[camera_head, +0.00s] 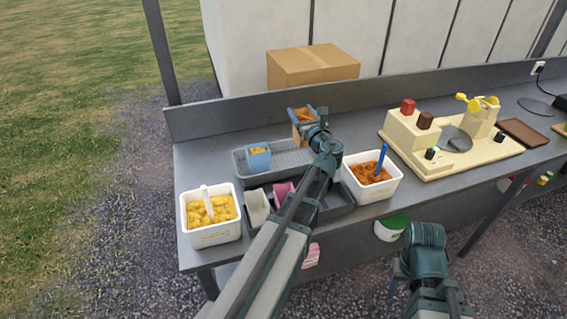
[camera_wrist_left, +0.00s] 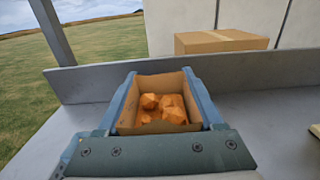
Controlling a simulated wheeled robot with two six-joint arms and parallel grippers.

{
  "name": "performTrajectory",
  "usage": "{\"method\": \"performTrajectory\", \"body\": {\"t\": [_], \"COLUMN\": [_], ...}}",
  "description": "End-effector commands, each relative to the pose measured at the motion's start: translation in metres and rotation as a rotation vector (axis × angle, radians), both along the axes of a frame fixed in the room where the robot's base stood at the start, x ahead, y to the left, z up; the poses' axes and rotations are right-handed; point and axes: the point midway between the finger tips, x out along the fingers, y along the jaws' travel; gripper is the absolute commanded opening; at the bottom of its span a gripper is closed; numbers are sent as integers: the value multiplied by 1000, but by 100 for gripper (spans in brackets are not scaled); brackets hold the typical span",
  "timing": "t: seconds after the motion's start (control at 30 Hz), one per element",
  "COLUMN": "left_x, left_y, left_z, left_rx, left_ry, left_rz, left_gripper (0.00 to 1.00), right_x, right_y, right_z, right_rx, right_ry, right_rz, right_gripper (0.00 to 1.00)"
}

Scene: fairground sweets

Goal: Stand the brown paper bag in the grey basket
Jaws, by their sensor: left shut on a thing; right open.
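The brown paper bag (camera_head: 300,133) is upright, filled with orange chunks, above the back right end of the grey basket (camera_head: 241,168). In the left wrist view the bag (camera_wrist_left: 143,86) sits between the two blue fingers. My left gripper (camera_head: 304,117) is shut on it; it also shows in the left wrist view (camera_wrist_left: 160,100). The bag's base is partly hidden by my arm, so I cannot tell whether it touches the basket. A blue bag (camera_head: 258,161) with yellow pieces stands in the basket's left part. My right gripper (camera_head: 396,277) is open, low in front of the table.
A white tub of yellow pieces (camera_head: 191,222) stands front left, and a white tub of orange pieces (camera_head: 393,190) with a blue handle stands right of the basket. A dark tray holding rolls (camera_head: 257,207) lies in front. A cream machine (camera_head: 455,165) stands further right.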

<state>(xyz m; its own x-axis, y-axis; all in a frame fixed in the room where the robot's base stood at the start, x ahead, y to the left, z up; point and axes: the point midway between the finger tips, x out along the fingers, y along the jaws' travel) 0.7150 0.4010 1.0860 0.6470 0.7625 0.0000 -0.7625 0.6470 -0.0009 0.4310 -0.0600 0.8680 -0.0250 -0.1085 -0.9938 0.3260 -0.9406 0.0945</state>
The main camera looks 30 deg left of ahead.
Motion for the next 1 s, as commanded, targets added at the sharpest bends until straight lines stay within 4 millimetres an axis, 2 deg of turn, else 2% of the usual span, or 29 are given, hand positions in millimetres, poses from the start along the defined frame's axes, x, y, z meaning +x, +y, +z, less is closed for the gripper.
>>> {"method": "performTrajectory", "body": {"t": [0.1, 0.37, 0.77, 1.0], "left_x": [-1, -1, -1, -1], "left_y": [14, 17, 16, 16], "left_z": [2, -3, -59, -62], "left_rx": [0, 0, 0, 0], "left_ry": [0, 0, 0, 0], "left_rz": [-1, -4, -3, -3], "left_gripper": [0, 0, 0, 0], "right_x": [0, 0, 0, 0], "right_y": [0, 0, 0, 0], "right_z": [2, -3, -59, -61], "right_rx": [0, 0, 0, 0], "right_ry": [0, 0, 0, 0], "right_rz": [0, 0, 0, 0], "right_gripper": [53, 53, 53, 53]}}
